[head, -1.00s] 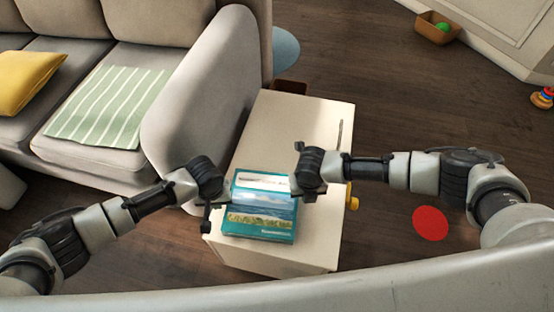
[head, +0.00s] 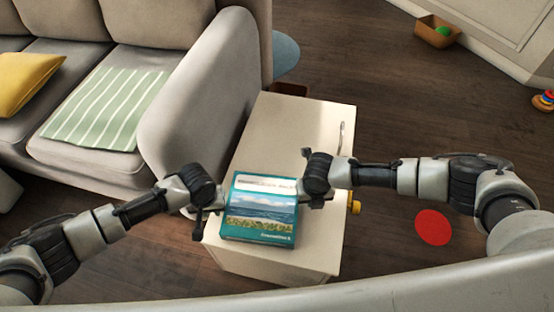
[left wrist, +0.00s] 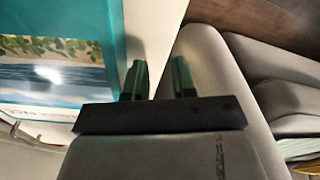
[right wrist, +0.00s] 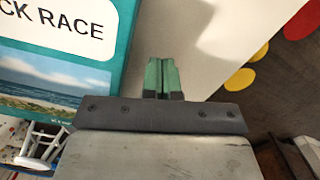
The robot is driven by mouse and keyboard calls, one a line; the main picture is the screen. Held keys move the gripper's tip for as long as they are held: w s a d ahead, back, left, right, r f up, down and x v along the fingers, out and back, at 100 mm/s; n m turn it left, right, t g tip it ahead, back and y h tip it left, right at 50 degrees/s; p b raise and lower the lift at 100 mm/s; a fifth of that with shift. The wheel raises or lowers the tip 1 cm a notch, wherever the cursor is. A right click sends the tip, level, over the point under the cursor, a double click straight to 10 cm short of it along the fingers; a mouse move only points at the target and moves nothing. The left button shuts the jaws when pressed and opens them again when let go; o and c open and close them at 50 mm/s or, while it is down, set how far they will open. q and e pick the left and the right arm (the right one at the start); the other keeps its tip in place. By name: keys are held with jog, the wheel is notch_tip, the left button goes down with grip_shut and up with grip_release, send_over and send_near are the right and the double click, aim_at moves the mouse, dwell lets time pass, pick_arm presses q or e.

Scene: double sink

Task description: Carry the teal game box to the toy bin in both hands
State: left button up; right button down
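The teal game box (head: 260,228) lies flat on the cream cabinet (head: 300,125), near its front end. It also shows at the left of the left wrist view (left wrist: 60,22) and of the right wrist view (right wrist: 125,65). My left gripper (head: 210,212) is at the box's left side; its fingers (left wrist: 160,80) stand apart with nothing between them. My right gripper (head: 308,198) is at the box's right side; its fingers (right wrist: 161,78) are together, beside the box, with nothing seen between them. The toy bin (head: 437,38), brown with a green ball inside, stands far back right on the floor.
A grey sofa (head: 200,105) with a striped green blanket (head: 105,110) is at the left, close to the cabinet. A red disc (head: 433,227) lies on the floor right of the cabinet. A stacking toy (head: 544,100) stands at the right edge. The floor between cabinet and bin looks clear.

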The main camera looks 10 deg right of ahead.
jog(key=c, duration=1.4)
grip_release()
jog(key=shift+r, duration=0.1)
pick_arm(q)
notch_tip(320, 180, up, 12)
jog(key=shift+s, duration=0.4)
pick_arm(e)
notch_tip(320, 180, up, 12)
jog(key=shift+s, duration=0.4)
